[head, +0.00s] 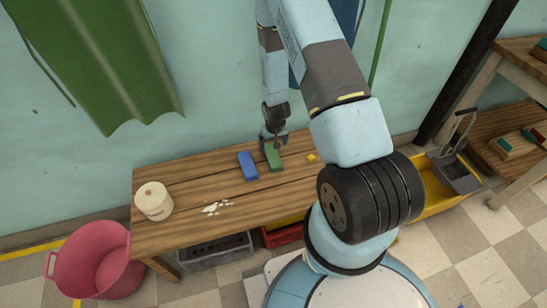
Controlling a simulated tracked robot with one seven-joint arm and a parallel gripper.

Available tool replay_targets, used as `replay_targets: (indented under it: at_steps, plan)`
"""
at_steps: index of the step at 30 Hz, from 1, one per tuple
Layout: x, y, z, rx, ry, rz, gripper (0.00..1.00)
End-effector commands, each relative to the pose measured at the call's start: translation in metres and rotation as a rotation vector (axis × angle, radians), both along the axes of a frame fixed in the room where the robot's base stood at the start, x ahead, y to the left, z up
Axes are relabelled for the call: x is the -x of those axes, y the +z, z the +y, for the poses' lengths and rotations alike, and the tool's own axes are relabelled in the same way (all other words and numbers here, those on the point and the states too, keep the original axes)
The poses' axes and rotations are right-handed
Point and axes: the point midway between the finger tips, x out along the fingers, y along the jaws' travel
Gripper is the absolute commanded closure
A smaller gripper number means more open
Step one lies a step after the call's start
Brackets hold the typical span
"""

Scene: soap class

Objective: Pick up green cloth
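A small green folded cloth (273,157) lies on the wooden table, to the right of a similar blue cloth (248,166). My gripper (272,146) points down at the far edge of the green cloth and overlaps it in the picture. The fingers are small here, so I cannot tell whether they touch the cloth or are open or shut.
On the table are a cream canister (154,200), white crumbs (216,207) and a small yellow piece (311,158). A pink tub (97,262) stands at the left on the floor. A yellow mop bucket (437,190) stands right. A green curtain (100,55) hangs behind.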

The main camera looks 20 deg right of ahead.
Motion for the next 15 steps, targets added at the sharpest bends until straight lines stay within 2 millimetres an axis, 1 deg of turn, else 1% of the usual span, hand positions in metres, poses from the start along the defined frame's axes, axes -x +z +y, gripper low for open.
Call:
replay_targets:
  at_steps: [1, 6, 9, 15]
  plan:
    - [-0.001, -0.008, 0.000, 0.000, 0.000, 0.002, 0.08]
    - [-0.004, -0.028, 0.000, 0.000, -0.001, 0.000, 0.08]
    - [-0.005, -0.036, -0.001, 0.000, -0.001, 0.001, 0.08]
    - [-0.006, -0.044, -0.001, 0.000, -0.001, 0.000, 0.08]
